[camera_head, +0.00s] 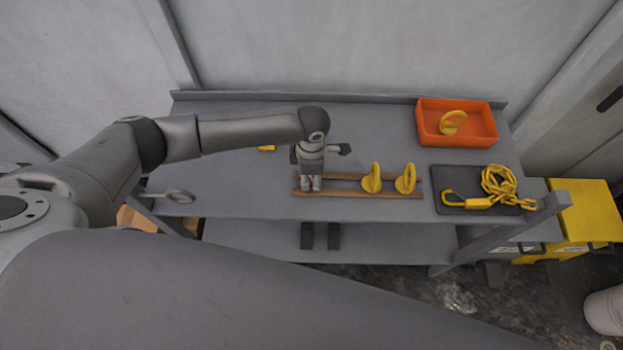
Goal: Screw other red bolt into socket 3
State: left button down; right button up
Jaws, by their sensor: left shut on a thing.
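No red bolt can be made out. Two yellow eye bolts, the left one (371,179) and the right one (406,179), stand upright on the wooden rails (340,195) on the grey workbench. Another yellow eye bolt (452,123) lies in the orange tray (480,139) at the back right. My left gripper (312,188) points down at the left end of the rails, left of the standing bolts. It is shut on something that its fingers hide. Socket numbers cannot be read. My right gripper is not in view.
A dark mat (450,206) with a yellow chain (499,184) lies at the bench's right. A grey ring-ended piece (180,196) is at the front left edge. The back middle of the workbench (375,120) is clear.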

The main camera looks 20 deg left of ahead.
aim_at(311, 178)
pick_arm(q)
jog(key=shift+r, duration=0.15)
jog(key=shift+r+p, duration=0.8)
jog(key=shift+r, duration=0.6)
